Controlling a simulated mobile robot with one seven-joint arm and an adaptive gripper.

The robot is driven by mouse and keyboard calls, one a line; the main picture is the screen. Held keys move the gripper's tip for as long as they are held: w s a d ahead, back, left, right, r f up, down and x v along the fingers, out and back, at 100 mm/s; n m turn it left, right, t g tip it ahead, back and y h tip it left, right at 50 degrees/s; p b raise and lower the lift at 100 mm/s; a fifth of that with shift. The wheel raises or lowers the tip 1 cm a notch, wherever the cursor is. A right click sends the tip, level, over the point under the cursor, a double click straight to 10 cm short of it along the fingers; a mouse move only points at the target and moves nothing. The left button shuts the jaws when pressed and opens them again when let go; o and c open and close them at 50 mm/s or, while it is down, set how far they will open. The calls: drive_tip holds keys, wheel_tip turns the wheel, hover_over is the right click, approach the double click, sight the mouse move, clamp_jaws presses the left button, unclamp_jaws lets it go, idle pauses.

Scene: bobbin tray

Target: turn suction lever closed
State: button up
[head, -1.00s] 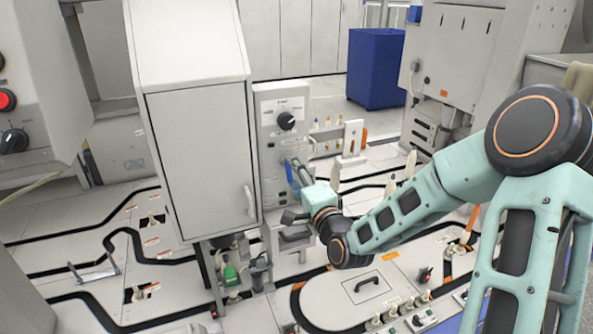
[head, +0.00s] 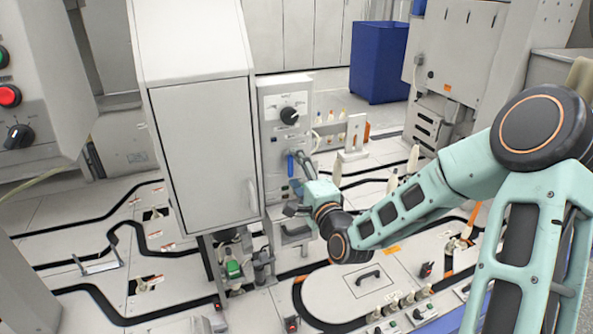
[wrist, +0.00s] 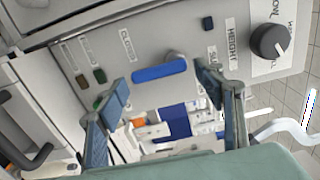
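The blue suction lever (head: 290,165) stands upright on the front of the grey control panel (head: 272,118). In the wrist view the lever (wrist: 160,72) lies lengthwise across the picture, near a grey round pivot at its right end. A label that seems to read "CLOSED" (wrist: 127,43) is just above its left end there. My gripper (head: 300,174) is in front of the panel, just right of the lever. In the wrist view my gripper (wrist: 160,92) is open, with one finger beyond each end of the lever.
A black dial (head: 289,115) sits above the lever on the panel. A tall grey cabinet (head: 205,140) with a handle is directly left. A white stand (head: 352,140) and small bottles are right of the panel. A blue bin (head: 378,65) stands behind.

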drive_tip(key=shift+o, duration=0.2)
drive_tip(key=shift+s, duration=0.1)
drive_tip(key=v, duration=0.7)
drive_tip(key=shift+s, duration=0.2)
drive_tip(key=shift+d, duration=0.1)
